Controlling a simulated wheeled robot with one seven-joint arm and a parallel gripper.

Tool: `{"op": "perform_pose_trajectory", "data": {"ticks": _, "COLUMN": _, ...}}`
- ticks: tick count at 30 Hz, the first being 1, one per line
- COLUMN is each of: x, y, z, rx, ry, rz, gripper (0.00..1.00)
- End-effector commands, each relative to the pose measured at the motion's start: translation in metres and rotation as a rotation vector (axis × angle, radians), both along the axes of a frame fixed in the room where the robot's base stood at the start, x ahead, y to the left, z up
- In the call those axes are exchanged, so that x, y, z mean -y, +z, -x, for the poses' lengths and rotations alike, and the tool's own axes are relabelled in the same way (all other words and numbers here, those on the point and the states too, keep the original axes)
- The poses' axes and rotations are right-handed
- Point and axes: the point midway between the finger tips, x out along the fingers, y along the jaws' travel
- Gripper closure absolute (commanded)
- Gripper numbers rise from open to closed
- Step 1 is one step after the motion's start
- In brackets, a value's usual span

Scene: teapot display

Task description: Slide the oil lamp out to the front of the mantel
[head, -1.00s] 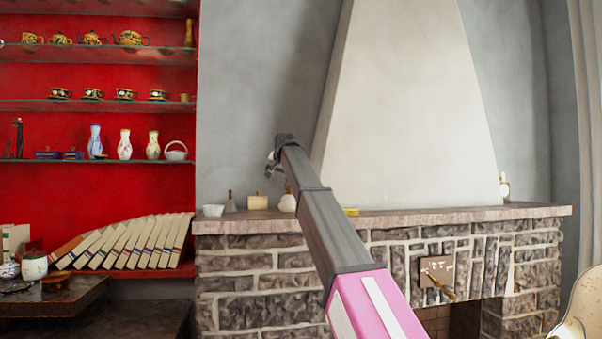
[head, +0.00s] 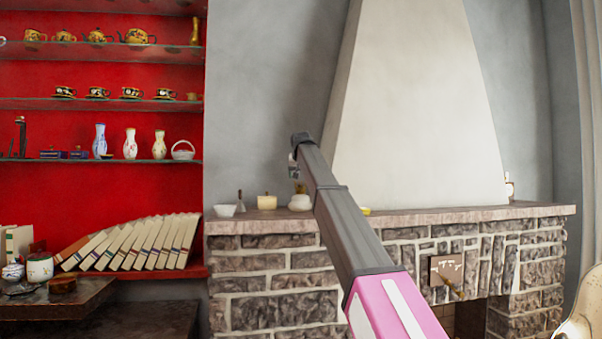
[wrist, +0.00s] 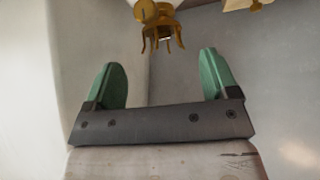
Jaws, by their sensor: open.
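The oil lamp (head: 299,203) has a round white body and a brass top. It stands on the mantel (head: 480,213) just left of my arm, which seems to cover its right edge. In the wrist view, which looks upside down, its pronged brass burner (wrist: 160,28) shows at the top edge; the body is mostly cut off. My gripper (head: 293,165) is above the lamp in the head view, small and hard to make out. In the wrist view my gripper (wrist: 160,60) has its green fingers wide apart with nothing between them.
Left of the lamp stand a cream lidded box (head: 267,202), a small grey bottle (head: 240,203) and a white bowl (head: 222,211). A yellow item (head: 366,211) lies right of my arm. The chimney hood (head: 420,120) rises behind. The mantel's right half is largely clear.

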Motion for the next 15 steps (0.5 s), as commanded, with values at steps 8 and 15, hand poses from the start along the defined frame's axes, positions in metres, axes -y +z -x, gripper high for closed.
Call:
{"op": "perform_pose_trajectory", "data": {"ticks": 8, "x": -0.003, "y": -0.03, "z": -0.031, "rx": -0.002, "ry": 0.0, "rz": 0.0, "gripper": 0.2}}
{"op": "perform_pose_trajectory", "data": {"ticks": 15, "x": -0.005, "y": -0.057, "z": -0.057, "rx": -0.001, "ry": -0.001, "rz": -0.001, "gripper": 0.2}}
